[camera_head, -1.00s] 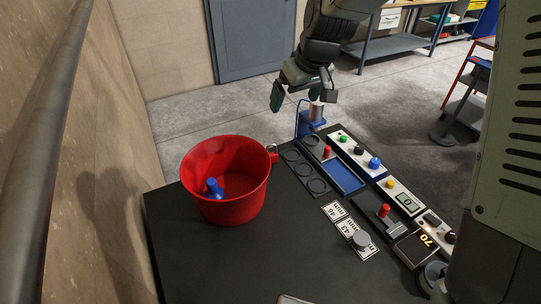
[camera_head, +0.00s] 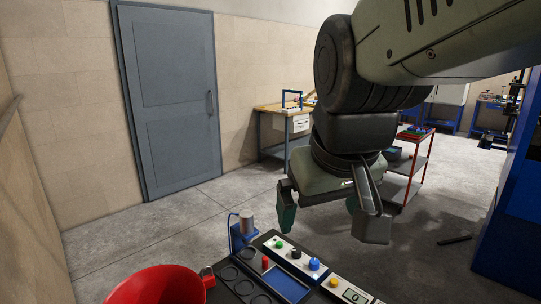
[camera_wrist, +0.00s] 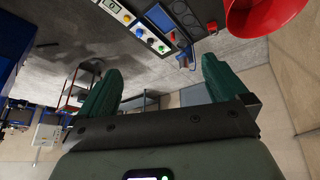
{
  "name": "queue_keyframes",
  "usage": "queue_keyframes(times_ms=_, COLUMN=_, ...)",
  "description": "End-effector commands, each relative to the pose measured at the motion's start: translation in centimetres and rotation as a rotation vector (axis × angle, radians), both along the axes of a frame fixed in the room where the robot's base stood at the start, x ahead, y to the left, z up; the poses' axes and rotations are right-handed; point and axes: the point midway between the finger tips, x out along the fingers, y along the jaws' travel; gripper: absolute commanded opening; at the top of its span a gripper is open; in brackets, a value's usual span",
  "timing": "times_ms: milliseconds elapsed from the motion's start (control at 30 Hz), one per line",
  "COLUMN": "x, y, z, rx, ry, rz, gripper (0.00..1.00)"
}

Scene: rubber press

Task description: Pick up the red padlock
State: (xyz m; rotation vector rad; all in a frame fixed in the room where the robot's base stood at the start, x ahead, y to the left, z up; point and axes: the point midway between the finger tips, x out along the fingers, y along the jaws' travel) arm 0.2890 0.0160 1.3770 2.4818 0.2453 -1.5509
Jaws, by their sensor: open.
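A small red piece with a grey loop (camera_head: 208,277) shows beside the rim of the red bucket (camera_head: 155,286), at the lower left of the head view. It looks like the red padlock, but it is small and partly hidden, so I cannot be sure. In the wrist view a small loop (camera_wrist: 212,27) shows next to the bucket (camera_wrist: 258,14), at the top right. My gripper (camera_head: 320,212) is open and empty, in the air above and to the right of the bucket. Its two green fingers are spread wide in the wrist view (camera_wrist: 162,70), touching nothing.
A blue stand with a metal cylinder (camera_head: 245,226) is at the black table's far edge, below my gripper. A control panel with coloured buttons (camera_head: 297,257) and a blue tray (camera_head: 286,285) lie to the right of the bucket. Open floor and a grey door (camera_head: 170,100) are beyond.

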Motion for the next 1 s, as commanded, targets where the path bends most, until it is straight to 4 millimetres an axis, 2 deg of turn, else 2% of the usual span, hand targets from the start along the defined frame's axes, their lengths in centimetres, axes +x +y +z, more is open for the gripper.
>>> queue_keyframes(times_ms=33, x=-2.1, y=-1.2, z=0.3, rx=0.012, ry=-0.017, rz=-0.048, gripper=1.00)
queue_keyframes(times_ms=100, x=-4.4, y=-2.3, z=0.3, rx=0.031, ry=-0.026, rz=-0.104, gripper=1.00)
queue_keyframes(times_ms=200, x=-6.8, y=-3.4, z=0.0, rx=0.057, ry=-0.034, rz=-0.163, gripper=1.00)
queue_keyframes(times_ms=300, x=-8.2, y=-3.9, z=-0.3, rx=0.073, ry=-0.037, rz=-0.198, gripper=1.00)
queue_keyframes(times_ms=467, x=-8.8, y=-4.2, z=-0.5, rx=0.081, ry=-0.038, rz=-0.214, gripper=0.98)
queue_keyframes(times_ms=600, x=-8.8, y=-4.2, z=-0.4, rx=0.081, ry=-0.037, rz=-0.213, gripper=0.78)
queue_keyframes(times_ms=867, x=-8.7, y=-4.1, z=-0.4, rx=0.082, ry=-0.036, rz=-0.212, gripper=0.78)
queue_keyframes(times_ms=1000, x=-7.9, y=-2.9, z=-1.1, rx=0.116, ry=0.023, rz=-0.210, gripper=0.78)
